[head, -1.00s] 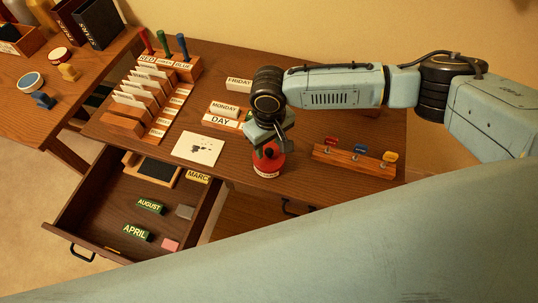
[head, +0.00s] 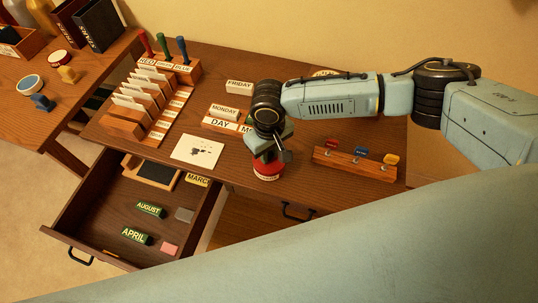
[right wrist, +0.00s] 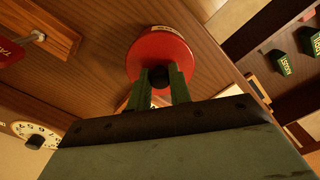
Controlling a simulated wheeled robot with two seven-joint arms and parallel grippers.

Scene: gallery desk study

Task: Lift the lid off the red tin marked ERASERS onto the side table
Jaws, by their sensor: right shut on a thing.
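The red tin (head: 268,173) stands near the front edge of the desk, right of the open drawer, with part of its white label showing. My right gripper (head: 268,157) is directly above it and hides most of its top. In the right wrist view, its green fingers (right wrist: 162,85) are shut on the black knob (right wrist: 160,76) of the red lid (right wrist: 152,52). I cannot see a gap between lid and tin. A lower wooden side table (head: 88,82) stands at the left. My left gripper is not in view.
A rack with hanging tags (head: 352,164) lies right of the tin. A spotted card (head: 198,150) and day blocks (head: 222,117) lie left of it. The open drawer (head: 115,225) juts out below. A card sorter (head: 150,100) stands left. The side table's front part is clear.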

